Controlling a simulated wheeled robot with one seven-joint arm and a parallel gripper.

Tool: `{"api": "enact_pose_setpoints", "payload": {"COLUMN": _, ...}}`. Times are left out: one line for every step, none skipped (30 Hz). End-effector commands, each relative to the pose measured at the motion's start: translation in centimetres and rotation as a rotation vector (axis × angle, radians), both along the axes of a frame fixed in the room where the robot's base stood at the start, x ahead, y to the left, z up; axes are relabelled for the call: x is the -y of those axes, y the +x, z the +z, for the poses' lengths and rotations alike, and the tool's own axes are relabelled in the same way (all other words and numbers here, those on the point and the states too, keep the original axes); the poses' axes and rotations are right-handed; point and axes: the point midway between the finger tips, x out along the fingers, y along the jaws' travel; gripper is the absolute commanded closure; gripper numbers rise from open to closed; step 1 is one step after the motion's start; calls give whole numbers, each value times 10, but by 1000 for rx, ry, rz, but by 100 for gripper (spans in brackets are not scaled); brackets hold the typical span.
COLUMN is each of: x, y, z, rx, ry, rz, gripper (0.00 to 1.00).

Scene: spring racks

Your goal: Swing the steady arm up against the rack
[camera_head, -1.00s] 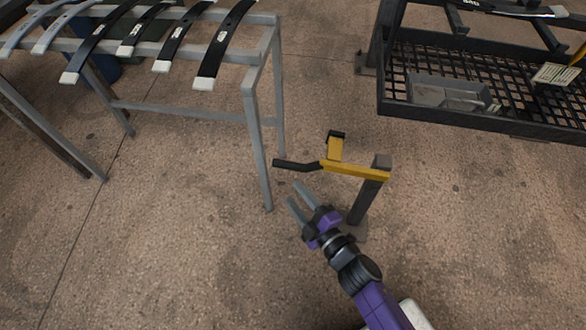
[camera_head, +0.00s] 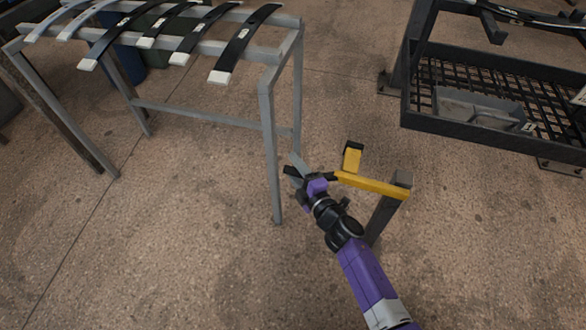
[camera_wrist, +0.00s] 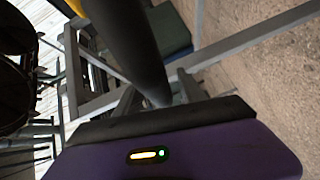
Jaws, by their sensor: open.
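The steady arm (camera_head: 372,185) is a yellow bar on a dark post, with a yellow upright tab capped in black and a black handle pointing left. My gripper (camera_head: 297,167) is at the black handle and hides part of it. In the wrist view the dark round handle (camera_wrist: 130,45) runs close in front of the palm, across the space by the open fingers (camera_wrist: 158,94). I cannot tell whether they touch it. The grey metal rack (camera_head: 268,110) stands just left of the handle, with a gap between the arm and the rack leg.
Several curved leaf springs (camera_head: 245,43) lie across the rack top. A black mesh-shelf rack (camera_head: 490,138) with a grey bin (camera_head: 478,106) stands at the right. The brown floor (camera_head: 170,250) in front is clear.

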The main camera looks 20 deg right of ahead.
Motion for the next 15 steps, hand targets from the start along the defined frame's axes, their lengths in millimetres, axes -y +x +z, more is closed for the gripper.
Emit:
{"api": "enact_pose_setpoints", "payload": {"x": -1, "y": 4, "z": -1, "rx": 0, "ry": 0, "rz": 1, "gripper": 53}}
{"api": "enact_pose_setpoints", "payload": {"x": -1, "y": 6, "z": -1, "rx": 1, "ry": 0, "rz": 1, "gripper": 53}}
{"api": "enact_pose_setpoints", "payload": {"x": -2, "y": 7, "z": -1, "rx": 1, "ry": 0, "rz": 1, "gripper": 53}}
{"api": "enact_pose_setpoints", "payload": {"x": -2, "y": 8, "z": -1, "rx": 0, "ry": 0, "rz": 1, "gripper": 53}}
{"api": "enact_pose_setpoints", "payload": {"x": -2, "y": 8, "z": 0, "rx": 0, "ry": 0, "rz": 1, "gripper": 53}}
{"api": "enact_pose_setpoints", "payload": {"x": -2, "y": 8, "z": 0, "rx": 0, "ry": 0, "rz": 1, "gripper": 53}}
{"api": "enact_pose_setpoints", "payload": {"x": -2, "y": 8, "z": 0, "rx": 0, "ry": 0, "rz": 0, "gripper": 53}}
{"api": "enact_pose_setpoints", "payload": {"x": -2, "y": 8, "z": 0, "rx": 0, "ry": 0, "rz": 0, "gripper": 53}}
{"api": "enact_pose_setpoints", "payload": {"x": -2, "y": 8, "z": 0, "rx": 0, "ry": 0, "rz": 0, "gripper": 53}}
{"api": "enact_pose_setpoints", "payload": {"x": -2, "y": 8, "z": 0, "rx": 0, "ry": 0, "rz": 0, "gripper": 53}}
{"api": "enact_pose_setpoints", "payload": {"x": -2, "y": 8, "z": 0, "rx": 0, "ry": 0, "rz": 0, "gripper": 53}}
{"api": "enact_pose_setpoints", "payload": {"x": -2, "y": 8, "z": 0, "rx": 0, "ry": 0, "rz": 0, "gripper": 57}}
{"api": "enact_pose_setpoints", "payload": {"x": -2, "y": 8, "z": 0, "rx": 0, "ry": 0, "rz": 0, "gripper": 63}}
{"api": "enact_pose_setpoints", "payload": {"x": -2, "y": 8, "z": 0, "rx": 0, "ry": 0, "rz": 0, "gripper": 69}}
{"api": "enact_pose_setpoints", "payload": {"x": -2, "y": 8, "z": 0, "rx": 0, "ry": 0, "rz": 0, "gripper": 77}}
